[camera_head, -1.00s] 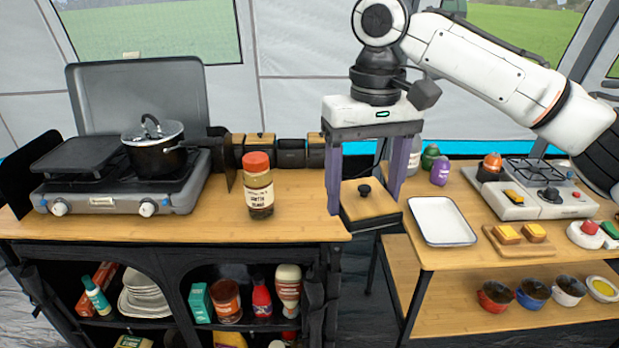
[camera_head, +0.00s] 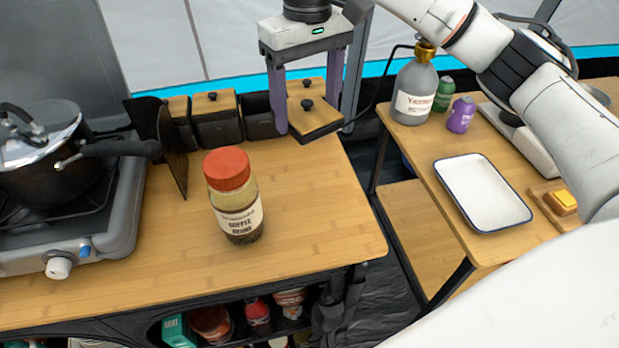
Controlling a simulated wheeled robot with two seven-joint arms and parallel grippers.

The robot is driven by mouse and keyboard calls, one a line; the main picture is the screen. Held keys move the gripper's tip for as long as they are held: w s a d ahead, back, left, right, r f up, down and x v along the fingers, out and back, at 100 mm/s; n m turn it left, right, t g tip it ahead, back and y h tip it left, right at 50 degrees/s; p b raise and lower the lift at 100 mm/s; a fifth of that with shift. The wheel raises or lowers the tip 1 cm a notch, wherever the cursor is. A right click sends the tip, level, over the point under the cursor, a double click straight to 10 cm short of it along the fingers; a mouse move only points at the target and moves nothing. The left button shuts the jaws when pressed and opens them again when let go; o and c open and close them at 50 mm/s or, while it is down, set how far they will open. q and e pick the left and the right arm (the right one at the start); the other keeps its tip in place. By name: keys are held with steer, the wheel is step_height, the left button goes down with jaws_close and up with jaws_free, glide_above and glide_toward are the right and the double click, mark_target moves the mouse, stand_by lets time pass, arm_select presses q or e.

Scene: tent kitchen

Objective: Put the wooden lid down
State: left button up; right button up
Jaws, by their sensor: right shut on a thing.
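The wooden lid (camera_head: 318,115) is a square wooden plate with a dark rim and a small black knob. My right gripper (camera_head: 308,118) is shut on it, with its two purple fingers at opposite sides of the lid. The lid is nearly level by the back right corner of the left table (camera_head: 310,215). I cannot tell whether it touches the table or hangs above it. My left gripper is out of view.
A coffee jar with a red cap (camera_head: 235,195) stands mid-table. A pot (camera_head: 50,165) sits on the stove (camera_head: 95,235) at left. A gap separates the tables. The right table holds a white tray (camera_head: 484,192) and a grey bottle (camera_head: 415,92). The left table's right front is clear.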

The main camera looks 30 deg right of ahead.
steer(key=f+b, duration=0.1)
steer(key=f, duration=0.2)
steer(key=d+f+b, duration=0.1)
steer(key=f, duration=0.5)
steer(key=shift+d+f+b, duration=0.2)
steer(key=shift+d+b, duration=0.15)
steer(key=shift+b, duration=0.05)
steer(key=shift+f, duration=0.6)
step_height(320, 180, down, 4)
steer(key=shift+r, duration=0.15)
steer(key=o, duration=1.1)
steer(key=shift+c, duration=0.2)
